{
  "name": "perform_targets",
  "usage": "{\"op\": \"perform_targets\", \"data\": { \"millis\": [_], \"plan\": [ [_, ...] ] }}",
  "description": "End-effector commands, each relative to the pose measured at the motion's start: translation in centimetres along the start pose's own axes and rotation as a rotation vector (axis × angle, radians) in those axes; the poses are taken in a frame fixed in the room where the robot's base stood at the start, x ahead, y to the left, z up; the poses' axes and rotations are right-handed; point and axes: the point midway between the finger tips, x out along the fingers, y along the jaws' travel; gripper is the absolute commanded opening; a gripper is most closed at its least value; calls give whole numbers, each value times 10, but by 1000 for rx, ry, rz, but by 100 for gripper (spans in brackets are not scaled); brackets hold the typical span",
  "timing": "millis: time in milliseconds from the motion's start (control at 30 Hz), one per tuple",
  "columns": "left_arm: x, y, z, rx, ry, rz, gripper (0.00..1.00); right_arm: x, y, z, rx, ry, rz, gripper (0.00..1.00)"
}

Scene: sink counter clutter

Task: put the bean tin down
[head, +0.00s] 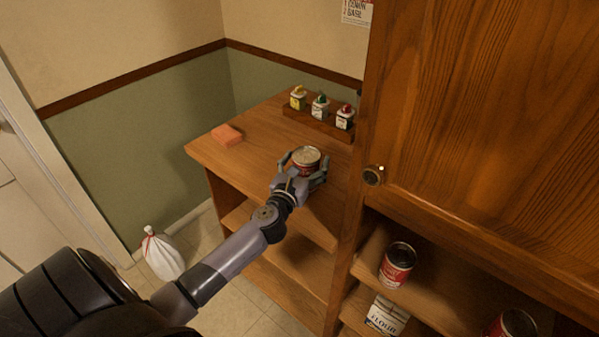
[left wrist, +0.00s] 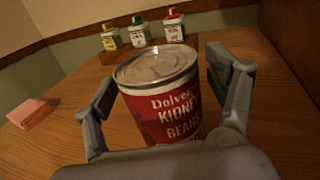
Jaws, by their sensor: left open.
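The bean tin (head: 306,158) is red with a silver lid and stands upright on the wooden counter (head: 262,128). In the left wrist view the tin (left wrist: 160,95) shows the words "Kidney Beans". My left gripper (head: 304,168) is open around the tin, one finger on each side. In the left wrist view a gap shows between the tin and the fingers of my left gripper (left wrist: 165,90), clearest on the right. The tin's base is hidden behind the gripper body in that view. My right gripper is not in view.
An orange sponge (head: 227,135) lies at the counter's left. A wooden rack (head: 318,122) with several small capped containers stands at the back. A cabinet (head: 480,120) rises on the right. Another red tin (head: 397,265) and a flour bag (head: 385,316) sit on shelves below.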

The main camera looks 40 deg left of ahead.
Motion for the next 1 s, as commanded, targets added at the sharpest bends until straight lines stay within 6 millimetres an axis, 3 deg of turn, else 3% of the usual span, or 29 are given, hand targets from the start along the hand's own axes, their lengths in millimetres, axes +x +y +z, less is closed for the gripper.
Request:
{"op": "perform_targets", "data": {
  "millis": [500, 700, 1000],
  "plan": [
    [-100, 0, -4, 0, 4, 0, 79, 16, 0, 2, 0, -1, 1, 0],
    [-116, 0, -2, 1, 2, 0, 79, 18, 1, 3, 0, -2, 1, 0],
    [-117, 0, -1, 1, 1, 0, 79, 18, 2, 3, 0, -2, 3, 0]
  ]
}}
